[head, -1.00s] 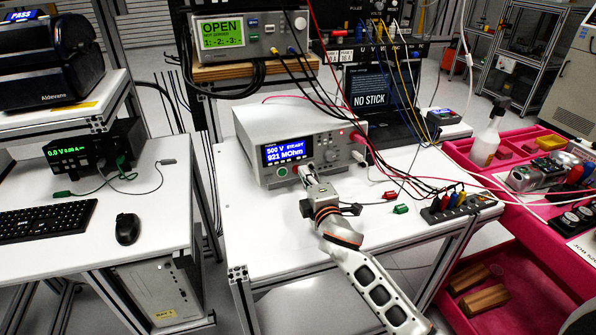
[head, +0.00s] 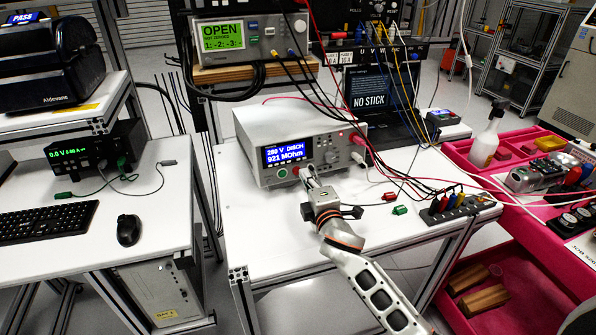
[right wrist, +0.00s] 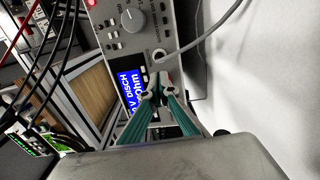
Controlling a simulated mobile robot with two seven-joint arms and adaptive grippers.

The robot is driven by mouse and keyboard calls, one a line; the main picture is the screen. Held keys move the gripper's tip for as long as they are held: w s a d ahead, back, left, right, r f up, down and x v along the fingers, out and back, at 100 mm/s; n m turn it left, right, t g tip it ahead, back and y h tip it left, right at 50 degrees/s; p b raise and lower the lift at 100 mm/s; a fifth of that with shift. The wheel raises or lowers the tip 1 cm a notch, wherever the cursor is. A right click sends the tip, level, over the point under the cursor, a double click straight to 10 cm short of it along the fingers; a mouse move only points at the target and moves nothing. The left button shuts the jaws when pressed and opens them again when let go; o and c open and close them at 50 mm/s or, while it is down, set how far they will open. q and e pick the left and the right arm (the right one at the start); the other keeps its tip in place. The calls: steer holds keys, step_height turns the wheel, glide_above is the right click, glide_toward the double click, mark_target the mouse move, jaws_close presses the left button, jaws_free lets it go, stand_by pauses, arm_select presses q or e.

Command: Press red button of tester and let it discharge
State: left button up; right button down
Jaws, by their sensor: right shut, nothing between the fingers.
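The tester (head: 300,130) is a white box on the middle table. Its blue screen (head: 286,156) reads about 280 V DISCH and 921 MOhm; the screen also shows in the right wrist view (right wrist: 130,88). A round green button (head: 282,173) shows at the lower left of its front. The red button cannot be made out clearly; my right gripper's fingertips are over that part of the panel. My right gripper (head: 309,172) is shut and empty, its tips at the front panel below the screen. In the wrist view its tips (right wrist: 155,90) meet beside the screen; contact cannot be told. My left gripper is out of view.
Cables run from the tester's right side to a terminal block (head: 456,207). Green (head: 400,210) and red connectors lie on the table. A laptop (head: 380,100) stands behind. A pink cart (head: 480,185) is at right. The table's front left is clear.

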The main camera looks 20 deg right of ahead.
steer(key=shift+s, duration=0.35)
steer(key=shift+s, duration=0.1)
steer(key=s+r+p, duration=0.1)
steer(key=s+p, duration=0.2)
steer(key=s, duration=0.4)
steer(key=shift+d, duration=0.45)
steer(key=shift+s, duration=0.1)
stand_by(0.3)
